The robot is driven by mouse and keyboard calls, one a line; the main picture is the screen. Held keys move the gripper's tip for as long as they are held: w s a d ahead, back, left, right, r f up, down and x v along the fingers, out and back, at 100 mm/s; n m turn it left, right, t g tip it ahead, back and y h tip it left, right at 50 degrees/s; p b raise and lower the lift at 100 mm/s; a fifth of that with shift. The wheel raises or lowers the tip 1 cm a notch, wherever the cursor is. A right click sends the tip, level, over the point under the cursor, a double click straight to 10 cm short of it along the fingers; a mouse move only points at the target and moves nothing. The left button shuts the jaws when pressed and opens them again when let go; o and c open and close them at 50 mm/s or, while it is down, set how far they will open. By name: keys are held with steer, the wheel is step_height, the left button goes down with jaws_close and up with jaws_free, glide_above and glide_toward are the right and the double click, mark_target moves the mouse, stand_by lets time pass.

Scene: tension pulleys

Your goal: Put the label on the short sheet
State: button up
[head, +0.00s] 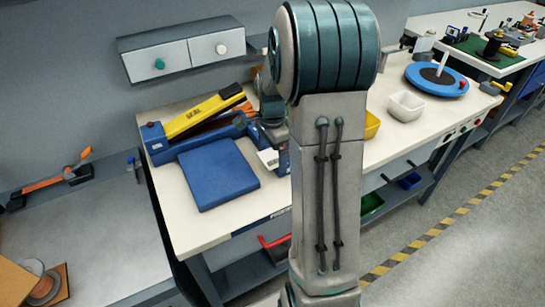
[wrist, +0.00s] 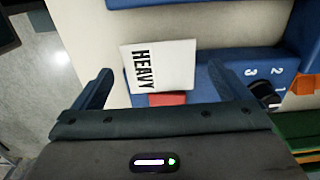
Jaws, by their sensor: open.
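A white label (wrist: 172,58) with the black word HEAVY is in the middle of the wrist view. It also shows as a small white patch beside my arm in the head view (head: 268,157). A red piece (wrist: 168,99) shows at its near edge. My gripper (wrist: 160,72) is open, with one finger on each side of the label and no visible contact. In the head view it is mostly hidden behind my arm. I cannot make out which thing is the short sheet.
A blue flat block (head: 217,173) lies on the bench (head: 190,215), beside a blue sealer with a yellow arm (head: 204,115). A blue numbered holder (wrist: 262,75) is close to my right finger. A white bin (head: 405,106) and blue disc (head: 437,82) stand further right.

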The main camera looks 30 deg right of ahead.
stand_by(0.4)
steer(key=c, duration=1.1)
